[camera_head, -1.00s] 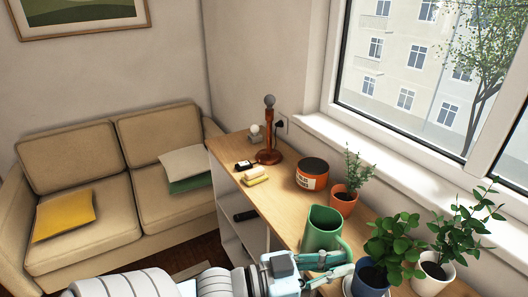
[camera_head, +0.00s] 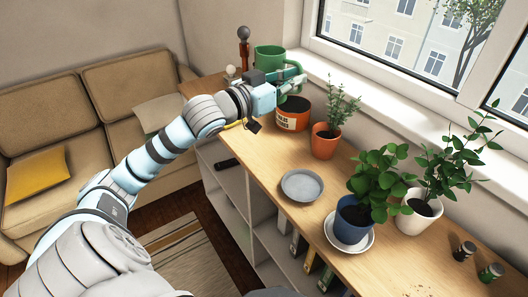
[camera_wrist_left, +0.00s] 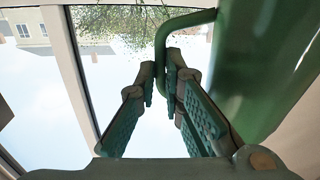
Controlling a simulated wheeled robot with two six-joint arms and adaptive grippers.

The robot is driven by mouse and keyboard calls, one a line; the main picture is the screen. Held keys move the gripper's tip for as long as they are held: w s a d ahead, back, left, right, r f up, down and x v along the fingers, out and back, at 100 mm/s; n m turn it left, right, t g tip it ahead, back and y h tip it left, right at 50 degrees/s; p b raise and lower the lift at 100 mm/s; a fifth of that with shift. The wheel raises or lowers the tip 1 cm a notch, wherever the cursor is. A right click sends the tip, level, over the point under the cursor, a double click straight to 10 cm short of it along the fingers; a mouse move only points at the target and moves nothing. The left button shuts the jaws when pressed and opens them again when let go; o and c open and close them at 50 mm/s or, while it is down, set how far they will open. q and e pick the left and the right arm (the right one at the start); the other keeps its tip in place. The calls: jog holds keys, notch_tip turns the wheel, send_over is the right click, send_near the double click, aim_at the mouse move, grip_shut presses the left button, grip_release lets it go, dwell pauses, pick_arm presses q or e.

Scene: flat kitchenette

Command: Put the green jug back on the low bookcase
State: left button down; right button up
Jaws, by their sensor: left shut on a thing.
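The green jug (camera_head: 268,56) is at the back of the low bookcase (camera_head: 262,165), in front of the window wall. My left gripper (camera_head: 298,80) is shut on the jug's handle. In the left wrist view the jug (camera_wrist_left: 262,70) fills the right side, and its handle loops down between the fingers (camera_wrist_left: 165,72). My gripper and wrist hide the jug's base in the head view, so I cannot tell whether it touches the wooden top. The jug looks roughly upright. My right gripper is not in view.
A plant in a terracotta pot (camera_head: 325,142), a grey dish (camera_head: 301,186), a blue pot (camera_head: 354,216) and a white pot (camera_head: 418,215) stand on the top. A brown lamp (camera_head: 244,45) is left of the jug. The top left of the dish is clear.

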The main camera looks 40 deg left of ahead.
pick_arm(q)
jog(key=shift+n+y, duration=0.3)
jog(key=shift+y, duration=0.1)
jog(key=f+b, duration=0.2)
jog(key=f, duration=0.4)
jog(key=a+f+b, duration=0.1)
jog(key=f+b, duration=0.1)
jog(key=f, duration=0.3)
jog(key=a+f+b, duration=0.1)
jog(key=f+b, duration=0.2)
jog(key=f, duration=0.3)
jog(key=shift+w+f, duration=0.15)
jog(key=shift+f, duration=0.2)
jog(key=c, duration=2.2)
grip_release()
jog(key=shift+f, duration=0.1)
jog(key=o, duration=0.5)
